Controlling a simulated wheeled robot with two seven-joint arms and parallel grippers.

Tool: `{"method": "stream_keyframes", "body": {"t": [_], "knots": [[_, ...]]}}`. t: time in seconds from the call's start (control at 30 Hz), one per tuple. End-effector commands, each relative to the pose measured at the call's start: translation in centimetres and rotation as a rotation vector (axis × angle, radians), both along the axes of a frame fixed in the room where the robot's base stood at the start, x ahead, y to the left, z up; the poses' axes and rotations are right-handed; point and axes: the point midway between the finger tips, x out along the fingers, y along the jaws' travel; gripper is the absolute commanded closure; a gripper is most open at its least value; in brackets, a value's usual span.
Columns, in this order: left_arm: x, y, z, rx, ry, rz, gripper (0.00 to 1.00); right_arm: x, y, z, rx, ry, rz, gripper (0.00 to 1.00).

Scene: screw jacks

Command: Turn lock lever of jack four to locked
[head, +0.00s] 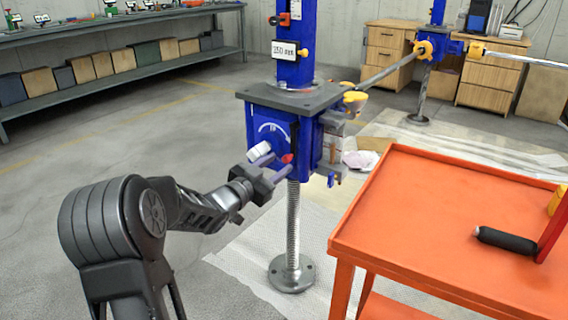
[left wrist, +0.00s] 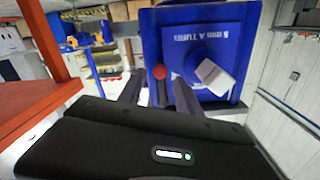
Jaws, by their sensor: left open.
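The blue jack (head: 259,128) stands upright on a threaded screw in the middle of the head view. Its front face carries a white knob (head: 259,151) and a small lock lever with a red tip (head: 287,158). In the left wrist view the red-tipped lever (left wrist: 159,72) points up, beside the white knob (left wrist: 214,77). My left gripper (head: 281,168) is open, close in front of the jack's face. In the left wrist view its two fingers (left wrist: 158,88) lie on either side of the lever; contact cannot be told. My right gripper is not in view.
An orange table (head: 440,215) with a black-handled tool (head: 506,240) stands close on the right. A label reading 250 mm (head: 285,50) sits on the blue column above the jack. Another blue jack (head: 440,48) stands behind. The floor on the left is clear.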

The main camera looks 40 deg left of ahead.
Motion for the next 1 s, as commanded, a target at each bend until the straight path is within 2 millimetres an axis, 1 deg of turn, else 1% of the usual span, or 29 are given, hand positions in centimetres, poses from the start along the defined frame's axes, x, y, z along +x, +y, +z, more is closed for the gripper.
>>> {"method": "stream_keyframes", "body": {"t": [0.03,0.1,0.2,0.33,0.57,1.0], "knots": [[0.9,-0.1,-0.2,0.0,-0.001,-0.003,0.59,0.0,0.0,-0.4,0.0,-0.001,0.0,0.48],[1.9,0.0,-0.2,0.0,-0.001,-0.001,0.59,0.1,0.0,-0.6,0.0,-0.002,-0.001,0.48],[2.9,0.0,-0.1,0.0,-0.001,0.0,0.59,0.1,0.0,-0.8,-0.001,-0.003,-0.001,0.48],[3.5,0.0,0.0,0.0,-0.001,0.001,0.59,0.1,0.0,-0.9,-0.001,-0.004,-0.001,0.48],[3.5,0.0,0.0,-0.001,-0.001,0.001,0.59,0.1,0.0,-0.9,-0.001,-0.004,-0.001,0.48],[3.4,0.1,0.0,-0.001,0.0,0.001,0.95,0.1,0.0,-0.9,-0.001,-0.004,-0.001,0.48]]}}
